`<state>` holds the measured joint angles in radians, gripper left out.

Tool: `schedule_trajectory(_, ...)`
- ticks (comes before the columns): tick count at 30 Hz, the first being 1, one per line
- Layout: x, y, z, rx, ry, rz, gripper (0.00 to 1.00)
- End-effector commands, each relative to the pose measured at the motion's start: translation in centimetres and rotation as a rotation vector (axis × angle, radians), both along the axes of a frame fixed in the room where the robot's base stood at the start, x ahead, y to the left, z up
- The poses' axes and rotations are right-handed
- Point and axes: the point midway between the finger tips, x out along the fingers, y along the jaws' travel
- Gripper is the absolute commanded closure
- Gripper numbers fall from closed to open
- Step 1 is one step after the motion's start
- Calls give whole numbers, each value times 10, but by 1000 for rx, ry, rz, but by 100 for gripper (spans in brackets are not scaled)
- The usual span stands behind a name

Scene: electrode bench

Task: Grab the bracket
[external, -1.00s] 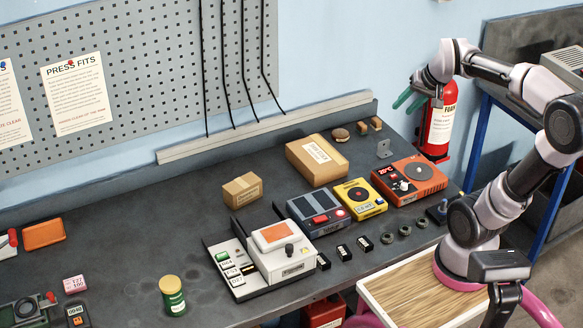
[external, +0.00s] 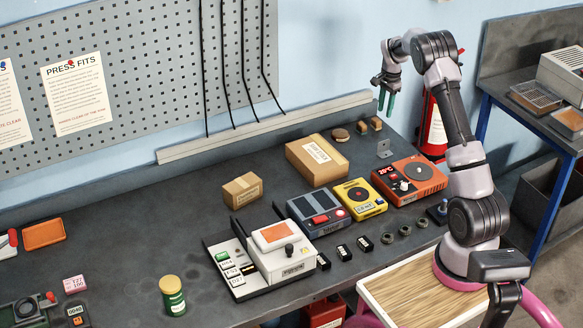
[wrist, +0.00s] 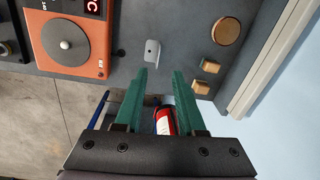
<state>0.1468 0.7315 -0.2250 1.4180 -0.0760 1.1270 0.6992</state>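The bracket (external: 384,149) is a small grey bent metal piece standing on the dark bench, behind the orange device. In the wrist view the bracket (wrist: 153,52) lies just beyond my left fingertip, apart from it. My gripper (external: 386,102) hangs above the back right of the bench with its green fingers pointing down. In the wrist view my gripper (wrist: 162,70) is open, its two fingers apart with nothing held between them.
The orange device (external: 410,180) with a round plate stands in front of the bracket. Small wooden blocks (wrist: 205,76) and a round brown piece (external: 340,135) lie near it. A red fire extinguisher (external: 434,130) hangs by the bench's right end. Bare bench surrounds the bracket.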

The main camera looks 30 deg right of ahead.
Motion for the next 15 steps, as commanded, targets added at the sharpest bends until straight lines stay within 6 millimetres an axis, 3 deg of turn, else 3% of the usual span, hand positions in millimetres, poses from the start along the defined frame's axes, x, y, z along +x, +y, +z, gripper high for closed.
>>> schedule_trajectory(1,5,-8,-21,-4,23,-24,61)
schedule_trajectory(3,10,-16,-40,-10,42,-54,61)
schedule_trajectory(15,14,-25,-100,-17,68,-89,61)
